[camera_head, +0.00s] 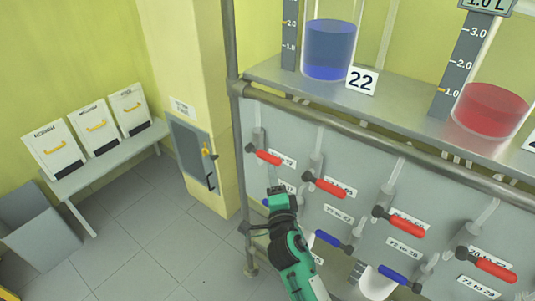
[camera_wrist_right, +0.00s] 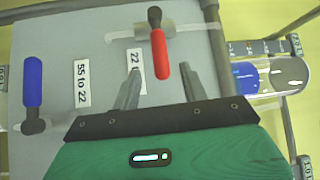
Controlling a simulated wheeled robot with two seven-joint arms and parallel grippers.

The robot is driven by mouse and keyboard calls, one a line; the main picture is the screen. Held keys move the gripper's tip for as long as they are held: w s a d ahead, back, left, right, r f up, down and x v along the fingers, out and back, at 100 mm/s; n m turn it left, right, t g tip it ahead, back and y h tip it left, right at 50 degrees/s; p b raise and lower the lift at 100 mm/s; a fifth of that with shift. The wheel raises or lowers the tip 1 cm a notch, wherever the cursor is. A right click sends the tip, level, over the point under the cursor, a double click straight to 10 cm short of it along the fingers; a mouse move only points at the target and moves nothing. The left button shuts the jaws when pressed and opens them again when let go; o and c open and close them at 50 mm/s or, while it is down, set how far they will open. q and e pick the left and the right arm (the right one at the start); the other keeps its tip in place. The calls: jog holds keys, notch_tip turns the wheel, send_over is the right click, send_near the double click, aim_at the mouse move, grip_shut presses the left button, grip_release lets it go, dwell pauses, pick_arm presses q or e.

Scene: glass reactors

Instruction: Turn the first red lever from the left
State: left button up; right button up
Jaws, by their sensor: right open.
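The first red lever from the left (camera_head: 266,157) sits on the grey reactor panel, its handle pointing right and slightly down. My right gripper (camera_head: 280,192) is below and a little right of it in the head view. In the right wrist view the red lever (camera_wrist_right: 160,55) hangs from a dark pivot, its free end between my two spread fingertips (camera_wrist_right: 162,68). The fingers are open and empty. I cannot tell how deep the lever sits between them. My left gripper is out of view.
More red levers, such as the second (camera_head: 326,186), continue right. Blue levers sit lower, one (camera_wrist_right: 32,82) beside the "55 to 22" label. A metal rail (camera_head: 345,130) runs above. Beakers with blue (camera_head: 328,50) and red liquid (camera_head: 492,110) stand on the shelf.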

aim_at(270, 162)
jog(key=w, duration=0.2)
jog(key=w+p, duration=0.1)
jog(key=w, duration=0.2)
jog(key=w+a+p, duration=0.1)
jog(key=w, duration=0.2)
jog(key=shift+a+r, duration=0.1)
jog(key=shift+r, duration=0.3)
grip_shut()
